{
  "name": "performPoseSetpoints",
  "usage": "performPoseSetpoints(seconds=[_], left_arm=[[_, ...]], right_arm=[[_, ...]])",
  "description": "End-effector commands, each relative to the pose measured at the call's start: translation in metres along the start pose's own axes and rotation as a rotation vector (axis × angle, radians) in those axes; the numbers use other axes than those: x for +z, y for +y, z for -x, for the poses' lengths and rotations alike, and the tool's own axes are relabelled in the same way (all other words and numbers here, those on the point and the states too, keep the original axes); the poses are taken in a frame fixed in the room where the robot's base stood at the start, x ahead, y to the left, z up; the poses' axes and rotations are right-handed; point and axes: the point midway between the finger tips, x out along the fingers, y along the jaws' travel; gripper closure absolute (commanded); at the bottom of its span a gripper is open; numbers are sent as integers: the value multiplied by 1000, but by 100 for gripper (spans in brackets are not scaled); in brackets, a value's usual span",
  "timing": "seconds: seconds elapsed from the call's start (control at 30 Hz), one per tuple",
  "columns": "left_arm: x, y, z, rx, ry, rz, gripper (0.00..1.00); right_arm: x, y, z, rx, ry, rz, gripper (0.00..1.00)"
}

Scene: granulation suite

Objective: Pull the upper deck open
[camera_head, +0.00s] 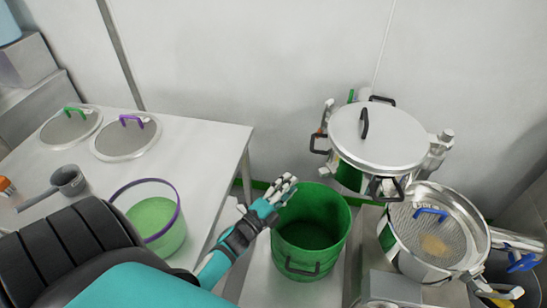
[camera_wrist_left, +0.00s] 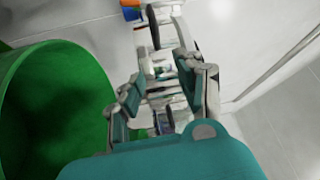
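A round steel vessel with a flat lid (camera_head: 375,137) stands at the back right. It has several black handles around its side and on top, including one low at the front (camera_head: 386,188). I cannot tell for sure which part is the upper deck. My left gripper (camera_head: 285,188) is over the back rim of a green bucket, left of and apart from the vessel. In the left wrist view its fingers (camera_wrist_left: 160,92) are spread with nothing held. Steel parts and a dark handle (camera_wrist_left: 153,27) show beyond them. My right gripper is not in view.
The green bucket (camera_head: 310,262) stands just below my left gripper. A steel sieve with a blue handle (camera_head: 432,214) is at right, in front of the vessel. A white table (camera_head: 200,140) at left bears two lids, a scoop and a tub of green powder (camera_head: 155,215).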

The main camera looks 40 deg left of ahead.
Motion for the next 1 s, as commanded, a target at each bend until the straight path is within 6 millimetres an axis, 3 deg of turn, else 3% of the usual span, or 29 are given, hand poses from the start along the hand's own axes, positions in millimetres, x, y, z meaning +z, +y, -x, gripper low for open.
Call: performPoseSetpoints(seconds=[0.03,0.23,0.47,1.0], left_arm=[[0,-1,10,4,-4,4,64],[8,0,8,117,-151,176,64],[8,6,23,248,-312,378,64],[-31,38,95,574,-662,813,64]], right_arm=[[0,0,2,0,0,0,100],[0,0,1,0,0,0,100],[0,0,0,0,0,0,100],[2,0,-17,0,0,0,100]])
